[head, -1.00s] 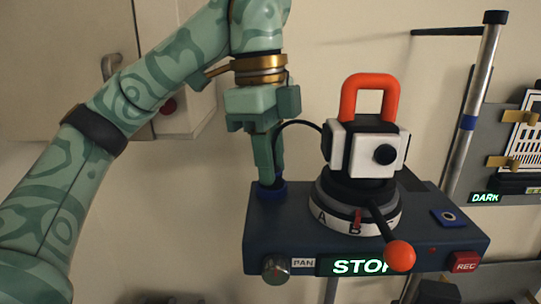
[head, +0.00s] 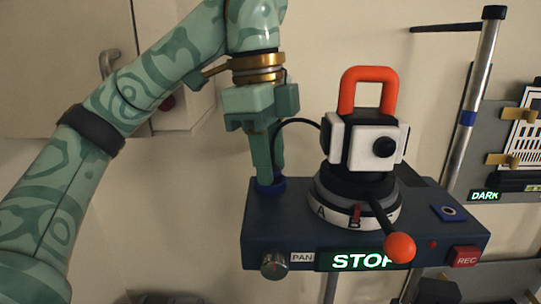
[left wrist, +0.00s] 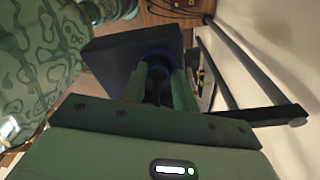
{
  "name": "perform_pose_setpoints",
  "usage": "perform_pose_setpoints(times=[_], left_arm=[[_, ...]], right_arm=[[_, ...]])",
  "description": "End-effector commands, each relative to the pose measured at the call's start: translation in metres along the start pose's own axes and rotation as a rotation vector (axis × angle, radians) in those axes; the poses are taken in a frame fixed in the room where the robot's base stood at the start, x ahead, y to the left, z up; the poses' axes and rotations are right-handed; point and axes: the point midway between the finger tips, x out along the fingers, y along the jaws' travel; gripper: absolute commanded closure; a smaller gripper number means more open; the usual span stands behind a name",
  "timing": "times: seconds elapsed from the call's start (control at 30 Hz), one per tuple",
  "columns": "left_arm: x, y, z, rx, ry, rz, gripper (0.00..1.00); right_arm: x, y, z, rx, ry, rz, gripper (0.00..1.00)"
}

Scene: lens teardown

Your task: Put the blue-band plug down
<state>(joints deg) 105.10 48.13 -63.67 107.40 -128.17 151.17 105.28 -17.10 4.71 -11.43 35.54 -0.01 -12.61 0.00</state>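My left gripper (head: 267,178) points down at the left rear corner of the dark blue box (head: 300,232). Its fingers are shut on the blue-band plug, which is mostly hidden between them. A blue ring (head: 270,186) shows around the fingertips at the box top; I cannot tell whether it is the plug's band or a socket collar. In the left wrist view, the dark plug body (left wrist: 157,88) lies between the two fingers, with the blue ring (left wrist: 154,52) beyond them. A black cable (head: 298,121) runs from behind the fingers to the camera head. My right gripper is not in view.
On the box stand a white-and-black camera head (head: 374,147) with an orange handle (head: 367,76), a lettered dial and an orange-knobbed lever (head: 399,247). A PAN knob (head: 275,264), a lit STOP sign and a red REC button (head: 464,256) line the front. A metal post (head: 474,110) stands at right.

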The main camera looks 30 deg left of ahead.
Motion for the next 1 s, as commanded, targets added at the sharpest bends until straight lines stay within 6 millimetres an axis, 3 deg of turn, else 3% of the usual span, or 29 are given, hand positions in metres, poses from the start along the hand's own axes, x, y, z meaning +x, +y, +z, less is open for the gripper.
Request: perform_pose_setpoints(times=[0.03, 0.6, 0.7, 0.77, 1.0], left_arm=[[0.011, 0.004, 0.001, 0.004, -0.019, 0.033, 0.57], [0.008, 0.004, 0.0, 0.006, -0.019, 0.036, 0.57], [-0.005, 0.004, -0.002, 0.007, -0.019, 0.035, 0.57], [-0.011, 0.003, -0.002, 0.004, -0.017, 0.029, 0.57], [-0.07, 0.001, -0.003, -0.001, -0.012, 0.017, 0.57]], right_arm=[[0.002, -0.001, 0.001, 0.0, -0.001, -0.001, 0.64], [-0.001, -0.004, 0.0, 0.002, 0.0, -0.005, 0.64], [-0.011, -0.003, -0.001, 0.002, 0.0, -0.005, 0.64], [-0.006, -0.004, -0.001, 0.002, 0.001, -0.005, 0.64], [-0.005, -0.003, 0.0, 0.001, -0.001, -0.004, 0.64]])
